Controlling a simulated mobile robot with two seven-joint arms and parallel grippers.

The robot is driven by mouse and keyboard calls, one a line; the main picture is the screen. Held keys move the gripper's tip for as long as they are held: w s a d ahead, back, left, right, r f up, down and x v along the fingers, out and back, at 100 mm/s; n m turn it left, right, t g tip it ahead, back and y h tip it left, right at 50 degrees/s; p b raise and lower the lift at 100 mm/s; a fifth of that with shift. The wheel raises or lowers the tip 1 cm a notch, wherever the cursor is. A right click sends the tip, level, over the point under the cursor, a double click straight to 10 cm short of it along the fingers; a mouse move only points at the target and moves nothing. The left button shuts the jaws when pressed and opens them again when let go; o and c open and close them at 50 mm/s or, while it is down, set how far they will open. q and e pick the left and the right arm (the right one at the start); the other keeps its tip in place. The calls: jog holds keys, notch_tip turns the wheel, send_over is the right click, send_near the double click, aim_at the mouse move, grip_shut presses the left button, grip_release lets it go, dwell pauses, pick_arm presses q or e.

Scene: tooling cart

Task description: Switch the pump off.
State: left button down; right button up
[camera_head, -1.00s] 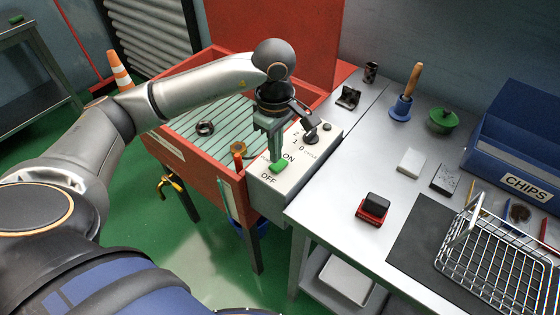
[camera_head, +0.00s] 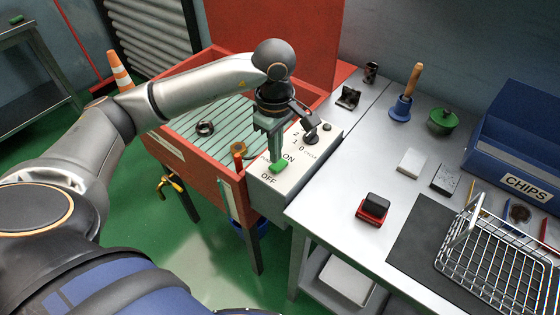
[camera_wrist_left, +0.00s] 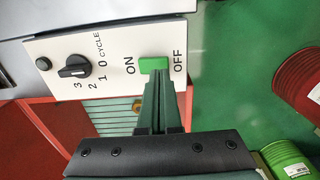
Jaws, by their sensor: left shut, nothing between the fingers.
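The control panel (camera_head: 290,182) is a pale plate on the front corner of the red machine. It carries a green switch (camera_head: 279,167) between the printed words ON and OFF. The switch also shows in the left wrist view (camera_wrist_left: 154,64), and I cannot tell which way it is set. My left gripper (camera_head: 274,158) is shut and empty, pointing down with its fingertips at the switch. In the left wrist view its fingertips (camera_wrist_left: 158,82) reach the edge of the green piece; whether they touch it is unclear. My right gripper is not in view.
A black CYCLE knob (camera_head: 310,139) marked 0 to 3 and a dark button (camera_head: 327,127) share the panel. The red tank (camera_head: 205,165) stands left.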

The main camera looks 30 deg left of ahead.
aim_at(276, 166)
pick_arm(q)
jog(key=shift+f+b, duration=1.25)
jog(key=shift+f, duration=0.1)
dwell(0.9)
jog(key=shift+r, duration=0.15)
jog(key=shift+r+p, duration=2.2)
jog(key=shift+r, duration=1.25)
